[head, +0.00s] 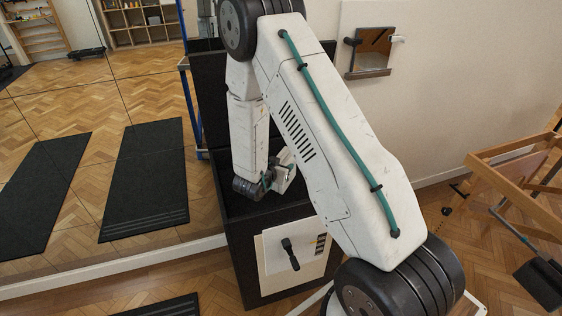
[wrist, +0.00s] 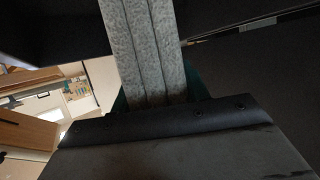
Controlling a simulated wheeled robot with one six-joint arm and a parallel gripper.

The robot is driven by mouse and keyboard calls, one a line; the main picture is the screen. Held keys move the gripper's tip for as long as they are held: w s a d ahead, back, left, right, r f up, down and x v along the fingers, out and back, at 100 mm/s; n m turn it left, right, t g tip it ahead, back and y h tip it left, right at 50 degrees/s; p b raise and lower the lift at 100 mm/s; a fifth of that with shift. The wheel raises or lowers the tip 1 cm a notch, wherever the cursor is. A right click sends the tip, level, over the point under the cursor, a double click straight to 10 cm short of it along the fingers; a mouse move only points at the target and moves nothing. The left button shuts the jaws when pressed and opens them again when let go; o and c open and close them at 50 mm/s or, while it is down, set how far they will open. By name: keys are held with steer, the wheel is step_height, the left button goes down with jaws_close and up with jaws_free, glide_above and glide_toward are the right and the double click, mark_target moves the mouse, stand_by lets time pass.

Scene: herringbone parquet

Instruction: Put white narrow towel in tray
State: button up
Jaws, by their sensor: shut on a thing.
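My gripper (head: 284,176) is low over the top of a black cabinet in the head view, partly hidden by my arm. In the wrist view it is shut on a folded, pale grey-white towel (wrist: 146,48), which shows as several narrow parallel layers. The towel's far end runs out of the top of that picture. In the head view I cannot clearly tell the towel from the pale parts of the gripper. I cannot make out a separate tray; dark surfaces lie around the towel in the wrist view.
The black cabinet (head: 238,248) has a dark recessed-looking top and a pale front panel (head: 283,262) with a black handle. A tall black back stands behind it. A mirror is at left, a wooden frame (head: 520,165) at right. Parquet at lower right is partly clear.

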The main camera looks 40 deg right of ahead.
steer(key=shift+f, duration=2.8)
steer(key=shift+f, duration=0.25)
steer(key=o, duration=1.5)
